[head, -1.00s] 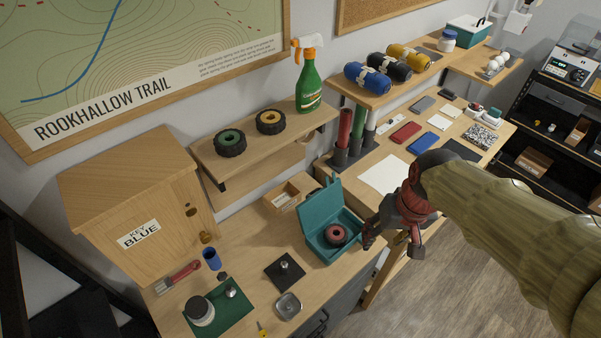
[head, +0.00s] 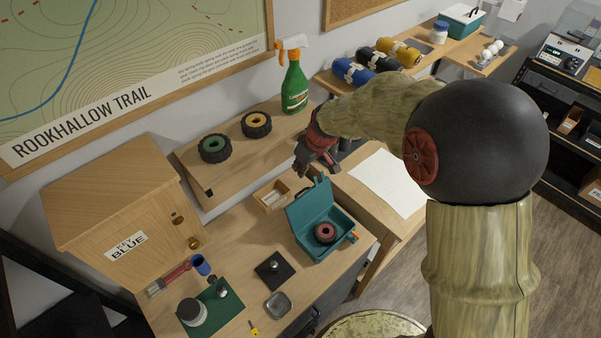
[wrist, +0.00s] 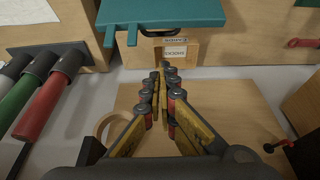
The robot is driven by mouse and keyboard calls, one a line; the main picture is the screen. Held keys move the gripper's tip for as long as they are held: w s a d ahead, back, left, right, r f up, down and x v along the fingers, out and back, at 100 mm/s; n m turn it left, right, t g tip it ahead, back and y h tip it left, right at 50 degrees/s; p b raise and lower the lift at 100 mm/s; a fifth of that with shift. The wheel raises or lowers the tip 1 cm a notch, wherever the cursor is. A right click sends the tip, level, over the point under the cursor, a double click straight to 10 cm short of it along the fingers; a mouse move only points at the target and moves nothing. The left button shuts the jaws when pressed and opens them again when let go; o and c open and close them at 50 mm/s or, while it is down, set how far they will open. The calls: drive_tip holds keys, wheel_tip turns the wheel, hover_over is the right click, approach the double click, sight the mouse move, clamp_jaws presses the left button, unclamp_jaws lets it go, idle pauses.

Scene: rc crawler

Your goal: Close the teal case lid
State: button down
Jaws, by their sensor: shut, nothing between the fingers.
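The teal case (head: 335,248) sits open on the workbench with a dark red wheel-like ring (head: 325,232) inside. Its lid (head: 311,204) stands raised, leaning back toward the wall side. The lid's edge also shows at the top of the wrist view (wrist: 165,14). An orange latch-like part (head: 353,236) is at the case's right side.
A small wooden tray (head: 272,196) is left of the lid, close below my gripper. The wall shelf (head: 190,165) holds two tyres and a green spray bottle (head: 295,85). A black pad (head: 272,270) lies left of the case.

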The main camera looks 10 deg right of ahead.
sight(306, 198)
drive_tip(key=x, duration=0.9)
drive_tip(key=s, duration=0.1)
drive_tip(key=s+d+r, duration=0.1)
drive_tip(key=s+d, duration=0.1)
drive_tip(key=shift+s+d+r, duration=0.15)
drive_tip(key=shift+s+r, duration=0.05)
drive_tip(key=shift+r, duration=0.1)
drive_tip(key=shift+b, duration=0.85)
